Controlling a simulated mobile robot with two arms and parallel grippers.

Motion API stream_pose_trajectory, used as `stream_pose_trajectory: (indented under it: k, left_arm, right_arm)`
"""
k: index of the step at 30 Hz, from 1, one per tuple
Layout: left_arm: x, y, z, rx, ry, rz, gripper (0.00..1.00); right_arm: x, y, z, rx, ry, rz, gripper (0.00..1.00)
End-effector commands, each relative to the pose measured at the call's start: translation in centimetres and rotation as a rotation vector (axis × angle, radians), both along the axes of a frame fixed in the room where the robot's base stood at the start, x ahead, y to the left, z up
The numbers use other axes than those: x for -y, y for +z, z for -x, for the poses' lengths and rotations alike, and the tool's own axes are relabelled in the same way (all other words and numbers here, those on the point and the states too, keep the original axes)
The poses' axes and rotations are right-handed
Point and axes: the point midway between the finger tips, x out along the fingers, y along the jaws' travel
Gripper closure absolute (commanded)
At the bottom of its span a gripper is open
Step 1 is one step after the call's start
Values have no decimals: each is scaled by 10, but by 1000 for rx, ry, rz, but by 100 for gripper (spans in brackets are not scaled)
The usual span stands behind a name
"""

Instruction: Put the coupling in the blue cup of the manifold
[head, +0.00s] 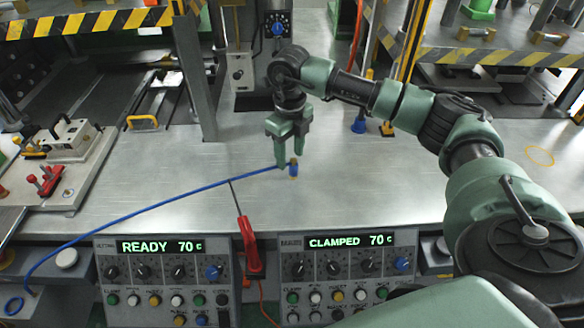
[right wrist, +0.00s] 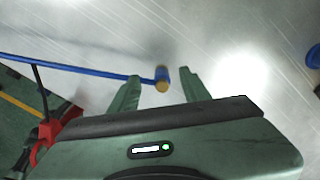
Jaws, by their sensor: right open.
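The coupling (head: 293,168) is a small blue and brass-coloured cylinder at the end of a blue hose, on the bare metal bench. My right gripper (head: 288,158) points down over it, open and empty. In the right wrist view the coupling (right wrist: 162,78) appears between the two fingertips (right wrist: 160,75), apart from both. I cannot tell exactly how high the tips are above it. A blue cup-like piece (head: 359,124) stands at the back of the bench, right of the gripper; I cannot tell whether it is the manifold's blue cup. My left gripper is not in view.
The blue hose (head: 150,206) runs left over the bench's front edge. A red-handled tool (head: 247,240) hangs at that edge between two control panels reading READY (head: 145,247) and CLAMPED (head: 333,242). A clamp fixture (head: 68,140) stands left. The bench's middle is mostly clear.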

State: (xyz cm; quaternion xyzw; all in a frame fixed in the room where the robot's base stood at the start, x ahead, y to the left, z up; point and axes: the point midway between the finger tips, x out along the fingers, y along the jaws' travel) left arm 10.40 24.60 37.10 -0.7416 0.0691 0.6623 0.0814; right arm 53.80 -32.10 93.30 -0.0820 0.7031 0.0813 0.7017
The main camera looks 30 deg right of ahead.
Motion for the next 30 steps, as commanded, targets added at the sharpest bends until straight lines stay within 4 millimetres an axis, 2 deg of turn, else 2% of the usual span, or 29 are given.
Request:
stream_pose_trajectory:
  k: [4, 9, 12, 17, 22, 23, 30]
  left_arm:
    - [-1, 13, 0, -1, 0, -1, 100]
    - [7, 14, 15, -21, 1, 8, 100]
    - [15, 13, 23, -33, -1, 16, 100]
    - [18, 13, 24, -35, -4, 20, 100]
    - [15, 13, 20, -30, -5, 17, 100]
    - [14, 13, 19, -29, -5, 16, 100]
    - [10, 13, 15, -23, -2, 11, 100]
  right_arm:
    - [2, -20, 9, -5, 1, 1, 53]
    - [1, -41, 8, -2, 2, 0, 53]
    - [1, -45, 8, -1, 2, 1, 53]
    - [1, -45, 8, -1, 2, 1, 53]
    - [1, -45, 8, -1, 2, 1, 97]
    - [1, -45, 8, -1, 2, 1, 100]
    - [1, -44, 7, 0, 2, 1, 100]
